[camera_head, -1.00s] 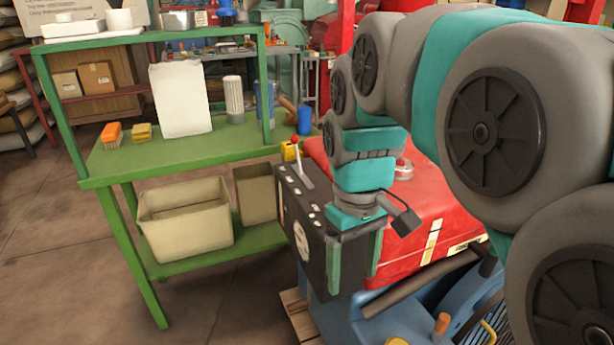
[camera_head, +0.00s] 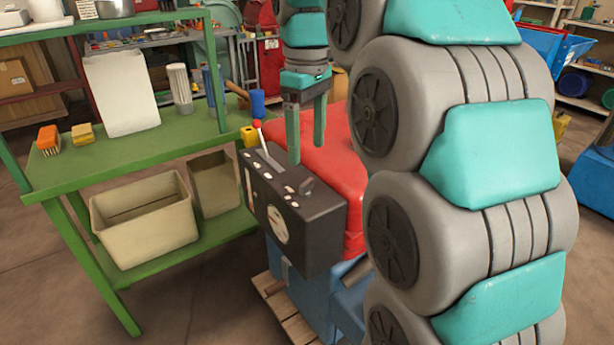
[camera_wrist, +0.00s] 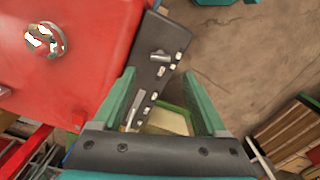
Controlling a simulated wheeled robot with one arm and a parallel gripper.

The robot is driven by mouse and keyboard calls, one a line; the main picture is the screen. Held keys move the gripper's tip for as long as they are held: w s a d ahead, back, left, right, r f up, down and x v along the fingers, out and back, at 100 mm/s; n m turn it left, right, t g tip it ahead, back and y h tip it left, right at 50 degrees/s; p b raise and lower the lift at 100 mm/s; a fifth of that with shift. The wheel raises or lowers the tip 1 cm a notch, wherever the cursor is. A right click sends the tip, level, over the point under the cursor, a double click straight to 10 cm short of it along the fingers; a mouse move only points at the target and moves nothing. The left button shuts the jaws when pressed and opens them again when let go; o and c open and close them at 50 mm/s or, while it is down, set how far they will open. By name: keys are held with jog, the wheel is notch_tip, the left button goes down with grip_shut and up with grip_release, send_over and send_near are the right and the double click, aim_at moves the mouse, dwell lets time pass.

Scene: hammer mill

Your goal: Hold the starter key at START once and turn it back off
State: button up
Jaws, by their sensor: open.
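The dark control box (camera_head: 322,238) stands at the front end of the red machine housing (camera_head: 338,150). On its top a small grey key-like knob (camera_head: 306,186), apparently the starter key, sits among white labels. It also shows in the wrist view (camera_wrist: 160,56), just beyond the fingertips and roughly midway between them. My gripper (camera_head: 306,152) is open and empty, its green fingers pointing down above and behind the box top. In the wrist view both fingers (camera_wrist: 158,76) are spread apart with nothing between them. The wording by the key is too small to read.
A red-knobbed lever (camera_head: 258,126) rises from the box's left part, and a round gauge (camera_head: 278,225) is on its front. A green workbench (camera_head: 180,145) stands to the left with several items. Floor is open below the bench's front.

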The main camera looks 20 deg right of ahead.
aim_at(307, 182)
notch_tip(307, 182, down, 5)
jog(key=b, duration=0.2)
jog(key=shift+s+b, duration=0.15)
jog(key=shift+b, duration=0.25)
jog(key=shift+f, duration=1.25)
grip_shut()
